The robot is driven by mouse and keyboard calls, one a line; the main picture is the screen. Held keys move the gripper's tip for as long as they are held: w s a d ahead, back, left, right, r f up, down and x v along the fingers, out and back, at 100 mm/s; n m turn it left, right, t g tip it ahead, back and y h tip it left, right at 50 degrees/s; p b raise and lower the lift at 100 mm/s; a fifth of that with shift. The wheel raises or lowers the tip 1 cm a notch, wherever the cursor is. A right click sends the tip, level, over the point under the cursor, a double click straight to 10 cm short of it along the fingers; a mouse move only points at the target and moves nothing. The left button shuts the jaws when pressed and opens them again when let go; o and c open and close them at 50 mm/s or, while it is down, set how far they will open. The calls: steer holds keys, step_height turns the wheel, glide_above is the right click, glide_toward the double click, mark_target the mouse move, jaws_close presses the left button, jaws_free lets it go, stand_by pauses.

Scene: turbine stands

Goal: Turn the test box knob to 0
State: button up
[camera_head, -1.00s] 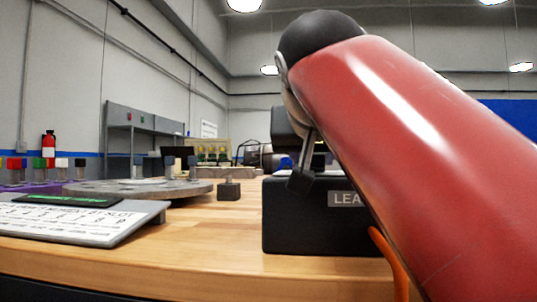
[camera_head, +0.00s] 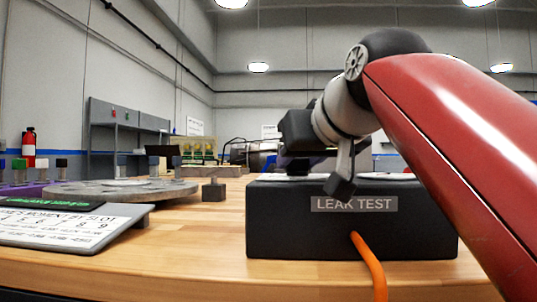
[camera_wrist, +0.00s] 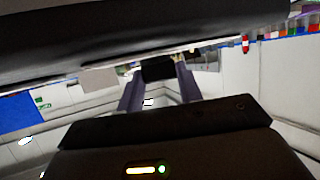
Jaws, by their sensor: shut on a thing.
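The black test box (camera_head: 280,225), labelled LEAK TEST, stands on the wooden bench in the head view. My gripper (camera_head: 298,168) reaches down to the left part of the box top, with my red arm coming in from the right. In the wrist view, my gripper's two purple-grey fingers (camera_wrist: 158,78) are on either side of a small black block, which looks like the knob (camera_wrist: 158,68). They are shut on it. The knob's pointer and any scale marks cannot be read.
An orange cable (camera_head: 370,265) hangs from the box front. To the left are a tilted white instruction board (camera_head: 60,228), a round grey plate (camera_head: 120,190) and a small dark block (camera_head: 213,192). The bench front between board and box is clear.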

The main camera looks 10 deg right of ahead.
steer(key=o, duration=1)
steer(key=shift+s, duration=0.1)
steer(key=p+v, duration=0.1)
steer(key=v, duration=0.6)
steer(key=shift+s+r, duration=0.1)
steer(key=shift+s, duration=0.25)
